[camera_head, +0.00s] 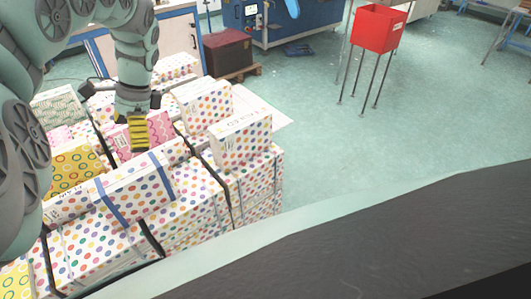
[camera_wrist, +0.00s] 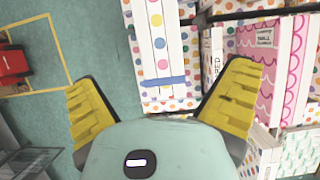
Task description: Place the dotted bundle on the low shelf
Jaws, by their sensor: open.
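Several white boxes with coloured dots are stacked below my arm, and I cannot tell which one is the dotted bundle. One dotted box with blue straps (camera_head: 135,190) lies on top of the stack at the front. Another dotted box (camera_head: 240,140) stands on top at the right. My gripper (camera_head: 139,130) has yellow fingers and hangs over the stack, behind the blue-strapped box. In the wrist view my gripper (camera_wrist: 160,85) is open, with a dotted box with a blue band (camera_wrist: 162,50) beyond the gap between its fingers. No low shelf is clearly recognisable.
A pink wavy-patterned box (camera_wrist: 270,62) and a yellow patterned box (camera_head: 72,172) sit close among the dotted ones. A red bin (camera_head: 378,28) stands on thin legs at the back right. A dark red crate (camera_head: 228,50) is at the back. The floor between is open.

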